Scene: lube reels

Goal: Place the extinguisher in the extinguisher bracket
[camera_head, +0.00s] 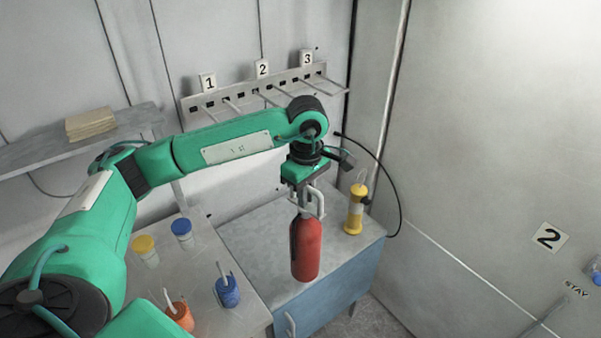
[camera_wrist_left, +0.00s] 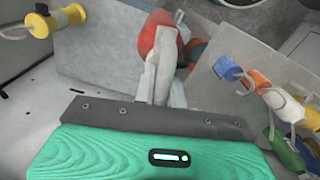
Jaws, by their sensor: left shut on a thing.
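A red extinguisher (camera_head: 306,248) hangs upright below my left gripper (camera_head: 309,200) in the head view, over or in front of the grey cabinet top. My left gripper is shut on its top. In the left wrist view the extinguisher's red body (camera_wrist_left: 158,36) shows beyond the pale gripper fingers (camera_wrist_left: 158,80), partly hidden by them. I cannot tell whether its base touches anything. No extinguisher bracket can be made out for certain in either view. My right gripper is not in view.
A yellow reel (camera_head: 354,212) stands on the blue-fronted cabinet (camera_head: 352,268). A nearer table (camera_head: 212,270) holds blue-lidded and yellow-lidded jars, a blue reel (camera_head: 227,290) and an orange reel (camera_head: 179,314). A numbered hook rack (camera_head: 226,102) is on the back wall. The right wall is mostly clear.

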